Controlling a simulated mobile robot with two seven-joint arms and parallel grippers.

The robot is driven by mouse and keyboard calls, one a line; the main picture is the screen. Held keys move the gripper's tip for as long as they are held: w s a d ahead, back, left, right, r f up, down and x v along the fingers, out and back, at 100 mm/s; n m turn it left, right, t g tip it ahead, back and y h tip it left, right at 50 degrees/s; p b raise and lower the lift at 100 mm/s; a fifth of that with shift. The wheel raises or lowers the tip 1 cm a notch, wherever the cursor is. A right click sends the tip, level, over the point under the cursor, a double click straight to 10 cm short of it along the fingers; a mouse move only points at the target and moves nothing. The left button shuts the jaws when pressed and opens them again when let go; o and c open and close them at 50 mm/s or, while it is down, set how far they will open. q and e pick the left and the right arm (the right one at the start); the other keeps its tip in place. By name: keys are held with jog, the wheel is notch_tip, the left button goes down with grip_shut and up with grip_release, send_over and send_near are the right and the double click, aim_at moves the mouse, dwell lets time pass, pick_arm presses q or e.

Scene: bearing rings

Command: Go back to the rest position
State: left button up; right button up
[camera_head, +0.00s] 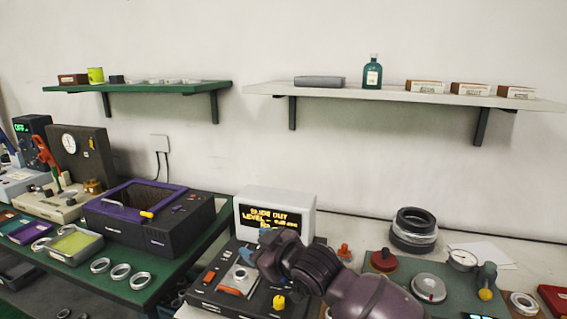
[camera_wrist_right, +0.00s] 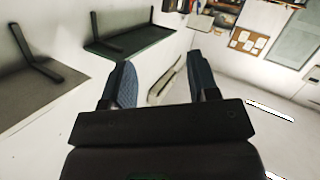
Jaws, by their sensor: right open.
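My right arm comes in from the bottom of the head view, with its dark purple wrist over the black machine. My right gripper (camera_wrist_right: 160,88) shows in the right wrist view with its two blue-grey fingers apart and nothing between them. It faces the wall and the shelves. My left gripper is in neither view. Bearing rings (camera_head: 120,272) lie on the green bench at the left, and a stack of dark and silver rings (camera_head: 414,230) stands on the right bench.
A black machine (camera_head: 215,297) and a white display box (camera_head: 262,207) stand near my right arm. A dark box with a purple rim (camera_head: 178,240) is on the green bench. A green shelf (camera_head: 200,87) and a white shelf (camera_head: 385,95) hang on the wall.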

jog(key=s+d+f+m+t+h, duration=0.25)
jog(key=s+d+f+m, duration=0.2)
jog(key=d+f, duration=0.5)
jog(key=s+d+f+m+t+h, duration=0.2)
jog(key=s+d+f+m+h, duration=0.3)
jog(key=d, duration=0.8)
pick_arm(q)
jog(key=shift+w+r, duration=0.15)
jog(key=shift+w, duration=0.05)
pick_arm(e)
jog(key=s+d+f+m+g+h, duration=0.1)
jog(key=s+d+f+g, duration=0.1)
jog(key=s+d+f, duration=0.3)
jog(key=s+d+f+m+g+h, duration=0.1)
jog(key=s+d+f, duration=0.4)
jog(key=s+f, duration=0.7)
jog(key=s+g+h, duration=0.1)
jog(key=s, duration=0.5)
jog(key=shift+d, duration=0.3)
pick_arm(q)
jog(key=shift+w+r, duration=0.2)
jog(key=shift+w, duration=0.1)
pick_arm(e)
jog(key=shift+s, duration=0.1)
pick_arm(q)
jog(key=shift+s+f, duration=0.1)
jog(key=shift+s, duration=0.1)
